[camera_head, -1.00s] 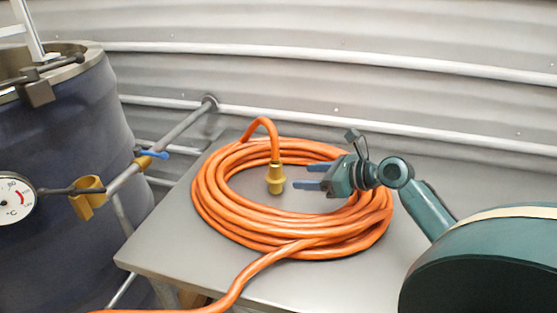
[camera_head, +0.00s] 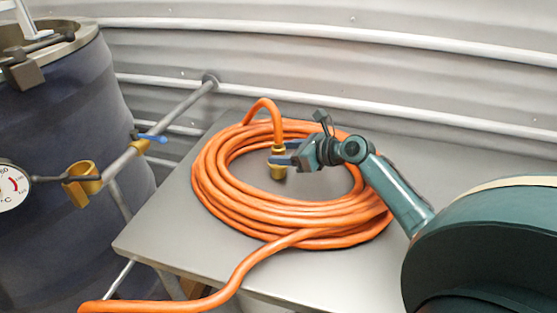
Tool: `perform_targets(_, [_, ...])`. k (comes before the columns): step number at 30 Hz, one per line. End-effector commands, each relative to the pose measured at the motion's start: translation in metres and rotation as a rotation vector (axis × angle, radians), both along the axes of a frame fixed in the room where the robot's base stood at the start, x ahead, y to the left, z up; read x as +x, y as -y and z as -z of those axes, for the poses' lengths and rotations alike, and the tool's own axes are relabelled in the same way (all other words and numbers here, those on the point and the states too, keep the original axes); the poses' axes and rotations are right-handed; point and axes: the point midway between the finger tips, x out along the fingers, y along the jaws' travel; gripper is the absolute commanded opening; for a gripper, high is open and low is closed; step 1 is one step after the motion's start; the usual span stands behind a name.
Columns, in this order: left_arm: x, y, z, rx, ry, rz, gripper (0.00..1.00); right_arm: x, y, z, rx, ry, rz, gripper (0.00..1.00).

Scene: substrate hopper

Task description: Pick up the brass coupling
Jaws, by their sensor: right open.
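The brass coupling (camera_head: 278,173) hangs upright at the end of the orange hose (camera_head: 264,104), inside the ring of the coil above the grey table. My right gripper (camera_head: 274,154) reaches in from the right over the coil, its blue fingers level with the coupling's upper part. The fingers are open, one to each side of the coupling as far as I can see; contact is too small to tell. The coupling's upper part is partly hidden by the fingers. My left gripper is not in view.
The coiled hose lies on the grey table (camera_head: 160,220), its loose end running off the front left. A dark blue drum (camera_head: 70,130) stands at left, with a pipe (camera_head: 180,112), brass fitting (camera_head: 82,184) and dial gauge (camera_head: 12,186). A corrugated wall closes the back.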

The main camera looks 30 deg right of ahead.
Motion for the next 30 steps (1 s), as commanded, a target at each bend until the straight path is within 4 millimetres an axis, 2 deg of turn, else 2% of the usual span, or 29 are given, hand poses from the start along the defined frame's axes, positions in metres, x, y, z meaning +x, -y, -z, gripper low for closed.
perform_targets(7, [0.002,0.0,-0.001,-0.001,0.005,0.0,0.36,0.03,-0.011,0.018,0.002,0.001,0.0,0.57])
perform_targets(17, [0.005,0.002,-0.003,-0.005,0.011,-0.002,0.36,0.035,-0.013,0.021,0.0,0.0,0.0,0.56])
perform_targets(30, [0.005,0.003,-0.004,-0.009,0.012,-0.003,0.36,0.035,-0.013,0.021,0.0,0.0,0.0,0.2])
